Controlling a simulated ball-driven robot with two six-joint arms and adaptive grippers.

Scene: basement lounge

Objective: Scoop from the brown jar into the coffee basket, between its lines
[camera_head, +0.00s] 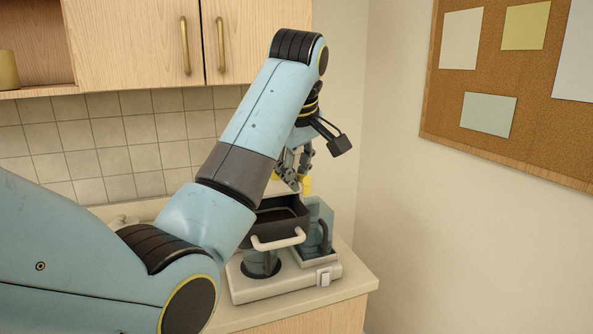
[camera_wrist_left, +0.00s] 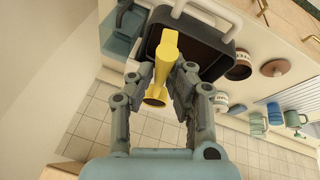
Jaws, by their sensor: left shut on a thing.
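My left gripper (camera_head: 300,178) is shut on a yellow scoop (camera_wrist_left: 163,72), above the coffee basket (camera_head: 253,230). The scoop also shows as a small yellow piece in the head view (camera_head: 306,185). In the left wrist view the basket (camera_wrist_left: 233,57) is a dark, square-rimmed box behind the scoop, and the scoop's far end overlaps its opening. I cannot make out the basket's lines or the contents of the scoop. A round brown jar (camera_wrist_left: 239,70) stands to the right of the basket in the left wrist view; my arm hides that area in the head view. My right gripper is out of view.
The coffee maker's white base (camera_head: 285,283) and clear bluish tank (camera_head: 319,222) stand on the counter. A brown lid (camera_wrist_left: 275,67) lies beside the jar, with several mugs (camera_wrist_left: 257,124) farther along. Cabinets (camera_head: 140,45) hang above; a wall bounds the counter's right side.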

